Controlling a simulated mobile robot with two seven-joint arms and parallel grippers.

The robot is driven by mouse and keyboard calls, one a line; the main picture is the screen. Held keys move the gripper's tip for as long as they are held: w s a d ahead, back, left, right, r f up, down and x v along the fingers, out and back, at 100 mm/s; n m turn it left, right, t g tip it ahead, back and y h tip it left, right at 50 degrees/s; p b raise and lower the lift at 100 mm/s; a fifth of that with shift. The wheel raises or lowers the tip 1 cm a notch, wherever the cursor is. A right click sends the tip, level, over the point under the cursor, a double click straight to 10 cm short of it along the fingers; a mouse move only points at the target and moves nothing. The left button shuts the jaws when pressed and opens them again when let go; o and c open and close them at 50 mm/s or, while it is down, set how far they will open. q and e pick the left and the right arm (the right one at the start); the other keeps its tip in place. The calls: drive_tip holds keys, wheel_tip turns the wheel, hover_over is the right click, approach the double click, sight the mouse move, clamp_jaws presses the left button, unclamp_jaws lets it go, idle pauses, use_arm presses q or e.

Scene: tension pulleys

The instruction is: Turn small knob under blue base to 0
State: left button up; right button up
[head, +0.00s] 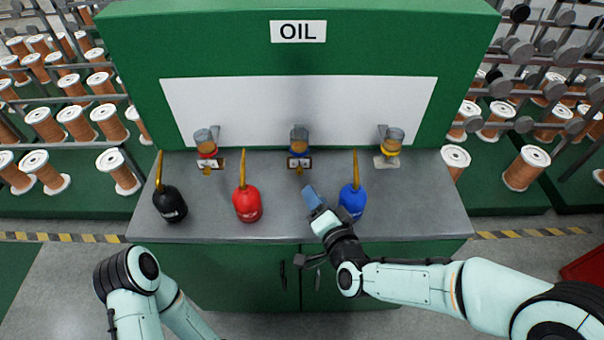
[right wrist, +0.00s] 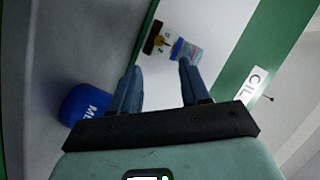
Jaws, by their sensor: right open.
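The middle oil dispenser (head: 299,135) is fixed to the back panel and has a blue base (head: 299,153). A small knob on a brown-and-white plate (head: 299,164) sits under it; its setting is too small to read. In the right wrist view the blue base (right wrist: 179,48) and the brown plate (right wrist: 150,44) show beyond the fingers, with a yellowish knob (right wrist: 160,42) on the plate. My right gripper (head: 309,193) is open and empty, over the counter in front of the dispenser and apart from the knob. My left arm shows at lower left, but its gripper is out of view.
A blue oil can (head: 352,201) stands just right of my right gripper; it also shows in the right wrist view (right wrist: 84,106). A red can (head: 247,204) and a black can (head: 170,206) stand left on the grey counter (head: 290,227). Red-based (head: 207,140) and yellow-based (head: 392,138) dispensers flank the middle one.

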sight(301, 173)
drive_tip(key=x, duration=1)
clamp_jaws()
